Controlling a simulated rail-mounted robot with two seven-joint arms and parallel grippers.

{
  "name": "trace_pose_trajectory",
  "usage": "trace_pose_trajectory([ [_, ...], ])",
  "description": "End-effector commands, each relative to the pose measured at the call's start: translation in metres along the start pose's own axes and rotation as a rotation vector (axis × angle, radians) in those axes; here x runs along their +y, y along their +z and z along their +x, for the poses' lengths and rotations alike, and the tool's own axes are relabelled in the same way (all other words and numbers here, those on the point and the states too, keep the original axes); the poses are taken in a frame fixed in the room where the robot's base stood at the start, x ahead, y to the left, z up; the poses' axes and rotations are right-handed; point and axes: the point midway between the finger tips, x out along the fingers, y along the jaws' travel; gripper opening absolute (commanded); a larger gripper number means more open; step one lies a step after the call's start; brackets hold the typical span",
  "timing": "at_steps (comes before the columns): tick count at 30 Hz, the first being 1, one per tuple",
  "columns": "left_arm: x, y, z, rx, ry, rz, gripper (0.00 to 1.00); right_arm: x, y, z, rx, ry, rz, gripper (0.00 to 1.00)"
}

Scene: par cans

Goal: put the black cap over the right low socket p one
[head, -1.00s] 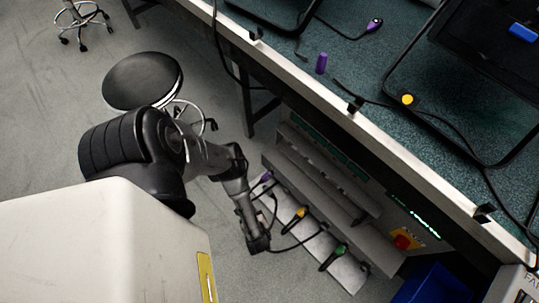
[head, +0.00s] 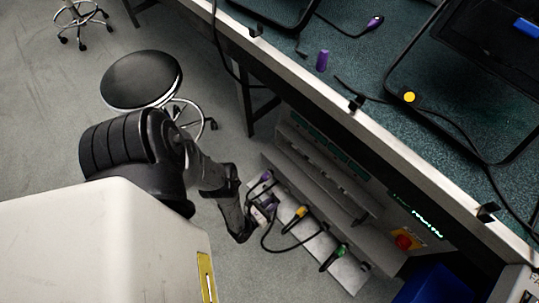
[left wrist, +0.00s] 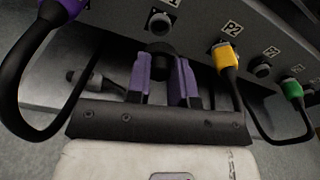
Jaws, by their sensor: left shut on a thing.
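My left gripper (left wrist: 164,85) has purple-faced fingers and is shut on the small round black cap (left wrist: 160,62). In the left wrist view the cap sits at the fingertips, just below a round socket (left wrist: 160,22) in the grey panel. The socket's label is partly cut off, ending in 1. I cannot tell whether cap and panel touch. In the head view my left gripper (head: 262,213) is at the low connector panel (head: 312,238), between the purple and yellow plugs; the cap cannot be made out there. My right gripper is not in view.
A purple plug (left wrist: 62,8) with a looping black cable is left of the socket. A yellow plug (left wrist: 224,55) at P2 and a green plug (left wrist: 292,88) are to the right, joined by cable. A black stool (head: 142,80) stands beside the bench.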

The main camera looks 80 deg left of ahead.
Motion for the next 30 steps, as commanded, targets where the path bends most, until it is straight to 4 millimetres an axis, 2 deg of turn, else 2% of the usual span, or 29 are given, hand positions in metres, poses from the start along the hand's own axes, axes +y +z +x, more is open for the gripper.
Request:
trace_pose_trajectory([
  [18,0.001,0.004,0.046,0.001,0.002,0.000,0.00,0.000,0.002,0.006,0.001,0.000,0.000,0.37],
  [30,0.001,0.005,0.044,0.001,0.003,-0.003,0.00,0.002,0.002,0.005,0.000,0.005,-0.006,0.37],
])
